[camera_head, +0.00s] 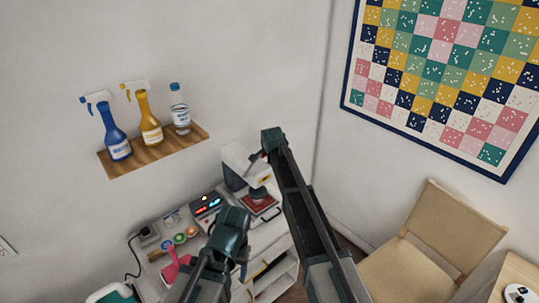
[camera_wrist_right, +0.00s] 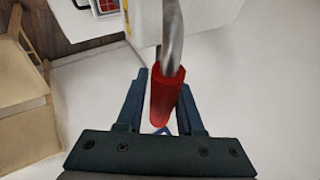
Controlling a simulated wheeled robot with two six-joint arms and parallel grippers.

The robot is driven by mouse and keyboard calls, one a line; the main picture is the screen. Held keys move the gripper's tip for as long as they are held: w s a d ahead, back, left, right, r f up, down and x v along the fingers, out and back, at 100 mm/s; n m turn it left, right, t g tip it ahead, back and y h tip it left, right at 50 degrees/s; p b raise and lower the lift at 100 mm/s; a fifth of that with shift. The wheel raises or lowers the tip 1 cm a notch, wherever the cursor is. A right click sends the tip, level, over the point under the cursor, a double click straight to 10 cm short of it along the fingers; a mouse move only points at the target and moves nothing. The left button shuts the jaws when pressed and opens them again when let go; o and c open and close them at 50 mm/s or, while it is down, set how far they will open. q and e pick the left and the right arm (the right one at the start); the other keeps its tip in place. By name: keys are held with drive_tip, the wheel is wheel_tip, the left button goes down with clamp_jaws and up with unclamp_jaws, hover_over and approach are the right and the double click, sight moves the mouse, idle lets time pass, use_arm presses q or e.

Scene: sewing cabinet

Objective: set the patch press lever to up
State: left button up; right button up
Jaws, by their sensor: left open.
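The patch press (camera_head: 236,166) is a pale machine with a dark side and a red plate. It stands at the back of the white cabinet in the head view, partly hidden by my right arm. In the right wrist view, its lever shows as a red grip (camera_wrist_right: 166,97) on a bent metal rod. My right gripper (camera_wrist_right: 163,82) has one finger on each side of the red grip, with a visible gap on the left side, so it looks open. My left gripper (camera_head: 238,262) is open over the cabinet's front, partly hidden by its own wrist, apart from the press.
A control box (camera_head: 207,204) with lit displays and several small coloured items stand left of the press. A pink bottle (camera_head: 172,264) is near the left edge. A wooden shelf (camera_head: 160,157) holds spray bottles above. A chair (camera_head: 420,255) stands at right.

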drive_tip(key=o, duration=0.3)
drive_tip(key=p+v, duration=0.5)
drive_tip(key=v, duration=0.2)
drive_tip(key=shift+s+r+p, duration=0.2)
drive_tip(key=shift+p, duration=0.2)
